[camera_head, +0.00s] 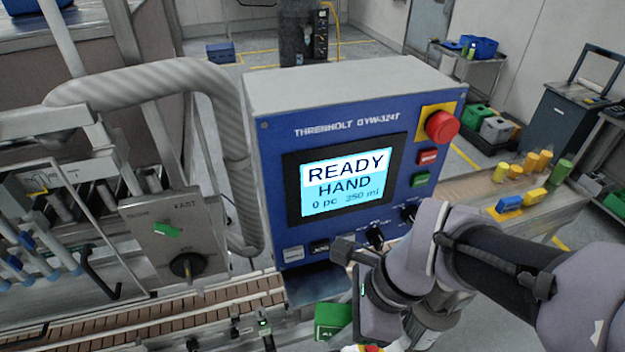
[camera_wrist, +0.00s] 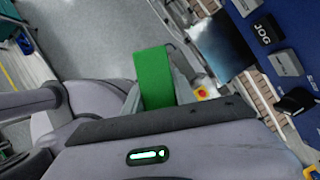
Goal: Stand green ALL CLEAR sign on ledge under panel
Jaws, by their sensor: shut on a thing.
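The green sign (camera_head: 332,320) is low in the head view, just below the control panel, with part of white lettering showing at its bottom edge. It also shows in the wrist view as a plain green face (camera_wrist: 153,75). My gripper (camera_wrist: 158,98) is shut on the sign; its fingertips are mostly hidden behind the wrist housing. The ledge (camera_head: 320,286) is a dark blue shelf under the blue panel (camera_head: 290,190). In the wrist view the ledge (camera_wrist: 220,45) lies to the right of the sign, apart from it in the picture. The ledge's visible part looks bare.
The panel has a lit screen (camera_head: 345,185), a red stop button (camera_head: 442,125) and black knobs (camera_head: 375,238) close to my arm. A slatted conveyor (camera_head: 200,305) runs below the ledge. Yellow and green bottles (camera_head: 545,160) stand at right.

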